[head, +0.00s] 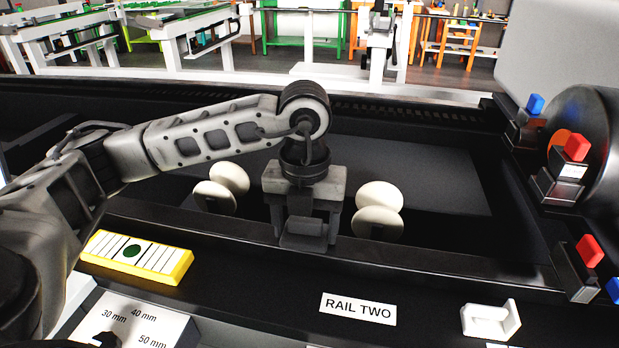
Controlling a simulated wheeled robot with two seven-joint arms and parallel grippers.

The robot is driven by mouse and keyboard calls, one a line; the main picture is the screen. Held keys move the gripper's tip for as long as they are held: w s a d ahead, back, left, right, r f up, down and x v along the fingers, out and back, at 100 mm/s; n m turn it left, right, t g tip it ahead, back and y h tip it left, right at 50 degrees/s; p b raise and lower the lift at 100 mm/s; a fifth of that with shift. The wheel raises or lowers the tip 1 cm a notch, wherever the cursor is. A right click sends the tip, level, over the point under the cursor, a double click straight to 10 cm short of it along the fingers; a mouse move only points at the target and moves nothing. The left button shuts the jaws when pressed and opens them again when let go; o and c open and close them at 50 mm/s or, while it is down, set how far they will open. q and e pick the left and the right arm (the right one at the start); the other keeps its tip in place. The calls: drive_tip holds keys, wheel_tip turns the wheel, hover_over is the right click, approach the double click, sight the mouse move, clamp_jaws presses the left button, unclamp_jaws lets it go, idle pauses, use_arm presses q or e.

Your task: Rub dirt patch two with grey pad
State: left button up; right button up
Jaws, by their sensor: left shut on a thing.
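My left gripper (304,220) points downward in the middle of the head view, at the inner edge of the black rail (250,238) above the label "RAIL TWO". It is shut on a grey pad (303,236), a small block between its fingers. The pad is low, at or just above the dark surface; I cannot tell whether it touches. I cannot make out a dirt patch; the gripper and pad hide the surface there. My right gripper is not in view.
Cream discs (378,196) stand on both sides of the gripper. A yellow gauge (136,257) lies left on the front ledge, a white bracket (491,319) right. A dial plate (135,322) is front left. Red and blue blocks (576,148) line the right side.

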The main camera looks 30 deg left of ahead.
use_arm(q)
wheel_tip(320, 180, up, 3)
drive_tip(key=shift+s+a+r+p, duration=0.1)
drive_tip(key=shift+p, duration=0.35)
drive_tip(key=shift+r+p, duration=1.65)
drive_tip(key=shift+r, duration=0.75)
